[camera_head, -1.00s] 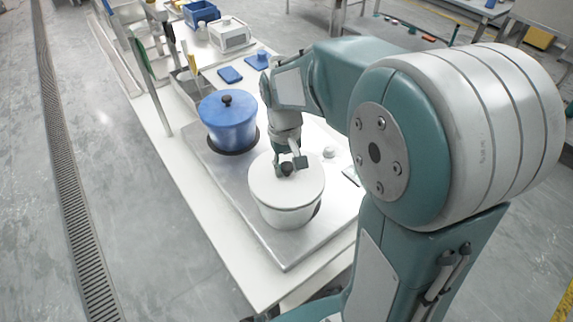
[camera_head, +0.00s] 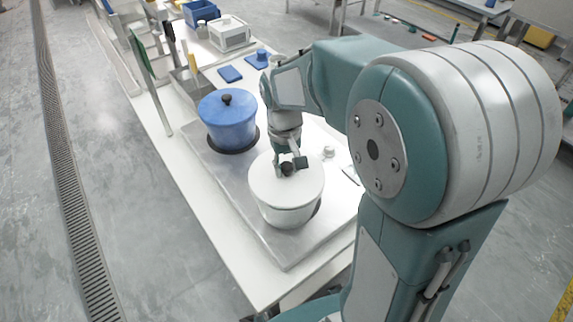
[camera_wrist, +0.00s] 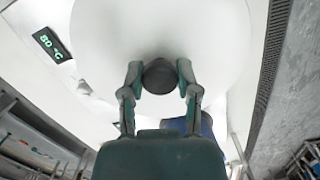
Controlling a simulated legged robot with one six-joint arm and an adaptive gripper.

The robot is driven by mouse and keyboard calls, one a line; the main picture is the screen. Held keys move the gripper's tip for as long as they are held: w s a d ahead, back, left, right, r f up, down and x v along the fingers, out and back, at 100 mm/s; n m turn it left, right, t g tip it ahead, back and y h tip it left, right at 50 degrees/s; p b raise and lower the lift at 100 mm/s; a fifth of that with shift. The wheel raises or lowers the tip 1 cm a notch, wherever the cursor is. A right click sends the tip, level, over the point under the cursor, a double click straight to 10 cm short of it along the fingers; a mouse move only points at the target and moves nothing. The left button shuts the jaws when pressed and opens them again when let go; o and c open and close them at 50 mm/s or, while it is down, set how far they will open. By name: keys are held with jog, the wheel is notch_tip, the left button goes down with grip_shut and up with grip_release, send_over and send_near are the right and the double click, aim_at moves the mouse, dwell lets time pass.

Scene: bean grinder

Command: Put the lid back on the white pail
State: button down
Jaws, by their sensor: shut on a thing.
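The white pail (camera_head: 290,215) stands on the metal plate near the table's front end. Its white lid (camera_head: 268,185) lies over the pail's mouth and looks about level; I cannot tell whether it is fully seated all round. My gripper (camera_head: 288,169) is above the lid, shut on the lid's dark knob. In the wrist view the two fingers of my gripper (camera_wrist: 160,78) sit on either side of the black knob (camera_wrist: 160,76), and the white lid (camera_wrist: 150,30) fills the upper middle.
A blue pot (camera_head: 228,122) with a black knob stands just behind the pail on the same metal plate (camera_head: 275,245). A small white knob (camera_head: 328,152) is right of the pail. A green display (camera_wrist: 52,44) shows in the wrist view. Blue items and a white box (camera_head: 230,35) lie further back.

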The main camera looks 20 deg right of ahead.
jog(key=shift+c, duration=1.3)
grip_release()
jog(key=shift+o, duration=1.3)
jog(key=shift+r, duration=3.5)
